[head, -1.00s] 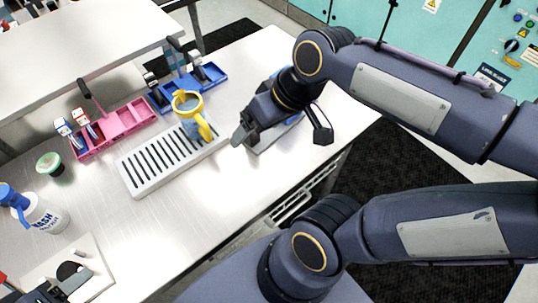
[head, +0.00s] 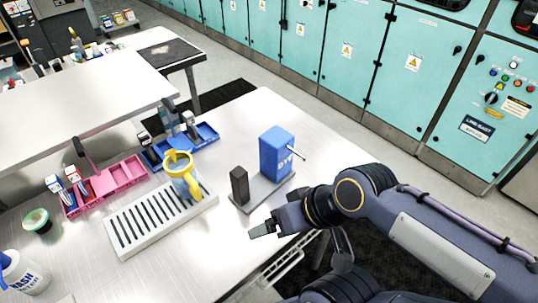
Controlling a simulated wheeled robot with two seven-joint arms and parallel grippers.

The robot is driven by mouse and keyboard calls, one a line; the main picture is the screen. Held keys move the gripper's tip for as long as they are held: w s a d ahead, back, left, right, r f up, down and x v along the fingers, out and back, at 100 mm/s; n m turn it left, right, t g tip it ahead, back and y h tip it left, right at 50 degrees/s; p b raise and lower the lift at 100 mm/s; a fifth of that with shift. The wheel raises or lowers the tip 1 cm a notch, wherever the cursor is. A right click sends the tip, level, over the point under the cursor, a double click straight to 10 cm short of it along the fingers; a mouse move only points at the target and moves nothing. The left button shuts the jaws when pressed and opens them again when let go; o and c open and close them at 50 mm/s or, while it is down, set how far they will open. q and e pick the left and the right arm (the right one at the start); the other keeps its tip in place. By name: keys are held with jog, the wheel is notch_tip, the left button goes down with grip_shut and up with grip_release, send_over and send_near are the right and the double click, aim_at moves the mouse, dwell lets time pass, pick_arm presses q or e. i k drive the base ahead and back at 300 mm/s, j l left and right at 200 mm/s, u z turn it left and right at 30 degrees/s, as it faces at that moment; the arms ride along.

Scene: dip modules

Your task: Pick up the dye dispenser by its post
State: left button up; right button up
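The dye dispenser is a blue box (head: 277,155) with white lettering and a thin spout on its right side. It stands upright on a grey base plate (head: 258,193) on the white table. Its dark post (head: 239,186) rises from the left end of that plate. My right gripper (head: 259,231) is just in front of the base plate, apart from the post, with its fingers pointing left. The fingers are seen nearly edge-on, so their opening is unclear. My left gripper is out of view.
A slotted white drain tray (head: 125,244) holds a yellow-rimmed jug (head: 180,172) left of the dispenser. A pink bin (head: 103,187) and a blue bin (head: 205,134) stand behind. A wash bottle (head: 22,275) and green bowl (head: 37,221) are at left. Table right of the dispenser is clear.

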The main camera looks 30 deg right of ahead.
aim_at(277, 150)
jog(key=k+l+z, duration=0.15)
jog(key=z, duration=0.25)
jog(key=k+l+z, duration=0.15)
jog(key=l+z, duration=0.25)
jog(key=i+l, duration=0.55)
jog(key=k+l+z, duration=0.05)
jog(key=l, duration=0.05)
